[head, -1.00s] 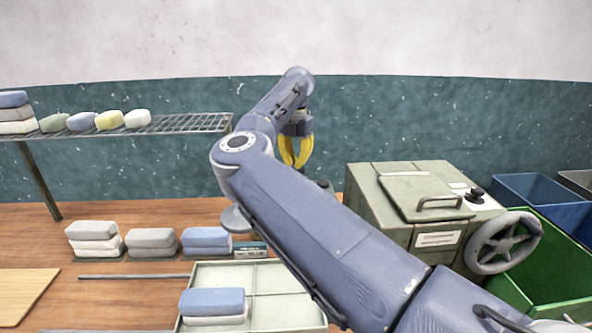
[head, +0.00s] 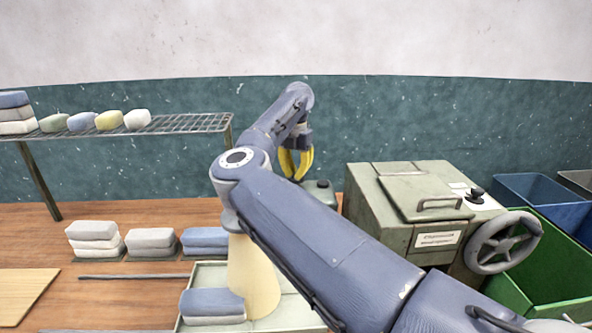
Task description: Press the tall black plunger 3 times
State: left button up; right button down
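My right gripper (head: 297,166) has yellow fingers that point down, with the tips close together and nothing visible between them. It hangs past the far end of my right arm, over the back of the bench. Just right of and below it, a grey-green object (head: 321,194) with a small dark top shows partly behind my arm. A black knob (head: 476,194) stands on top of the grey-green machine (head: 392,212) at the right, away from the gripper. I cannot make out a tall black plunger for certain; my arm hides much of the bench. My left gripper is not in view.
A wire shelf (head: 190,124) with folded cloths and soap-like bars stands at back left. Stacked cloths (head: 93,236) lie below it. A divided tray (head: 300,318) is at the front. The machine's handwheel (head: 503,242), a green bin (head: 545,265) and blue bin (head: 530,190) are at right.

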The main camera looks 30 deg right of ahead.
jog(key=shift+r, duration=2.95)
jog(key=shift+f, duration=0.15)
dwell(1.3)
dwell(0.8)
dwell(2.5)
